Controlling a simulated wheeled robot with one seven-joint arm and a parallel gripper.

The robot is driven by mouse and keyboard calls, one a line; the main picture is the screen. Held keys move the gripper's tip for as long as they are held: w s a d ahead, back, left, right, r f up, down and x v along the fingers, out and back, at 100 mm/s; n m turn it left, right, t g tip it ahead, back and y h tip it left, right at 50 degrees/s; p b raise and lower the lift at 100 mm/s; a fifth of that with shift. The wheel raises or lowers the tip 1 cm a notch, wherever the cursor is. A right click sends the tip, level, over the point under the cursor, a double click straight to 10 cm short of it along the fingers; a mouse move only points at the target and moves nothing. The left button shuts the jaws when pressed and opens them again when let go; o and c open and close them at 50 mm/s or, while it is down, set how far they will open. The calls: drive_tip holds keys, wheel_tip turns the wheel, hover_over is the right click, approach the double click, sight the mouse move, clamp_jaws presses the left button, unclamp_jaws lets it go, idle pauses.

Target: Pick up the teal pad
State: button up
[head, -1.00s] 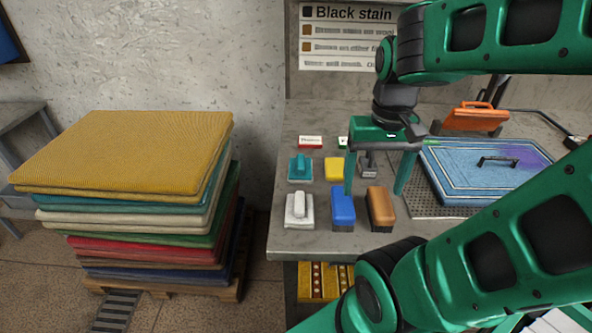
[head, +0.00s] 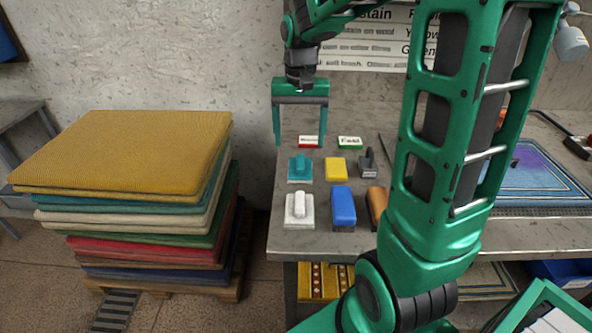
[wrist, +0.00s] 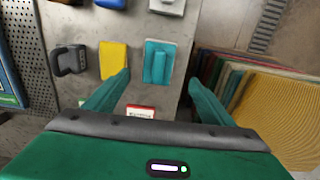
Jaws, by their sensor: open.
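The teal pad (head: 300,168) lies on the grey worktable, a flat block with a raised grip on top. In the wrist view the teal pad (wrist: 159,62) shows ahead of the fingers, between their lines and apart from them. My gripper (head: 299,143) is open and empty, its fingers pointing down above the back left of the table. In the wrist view my gripper (wrist: 165,85) has its two fingers spread wide. Nothing hides the pad.
The yellow sponge (head: 336,168) lies right beside the pad, the white pad (head: 299,209) and blue brush (head: 343,208) in front. Small label cards (head: 349,142) stand behind. A stack of rugs (head: 130,150) stands left of the table (head: 400,240).

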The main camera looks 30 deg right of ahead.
sight(300, 160)
drive_tip(key=shift+d+f, duration=0.15)
drive_tip(key=shift+f, duration=4)
drive_tip(key=c, duration=1.2)
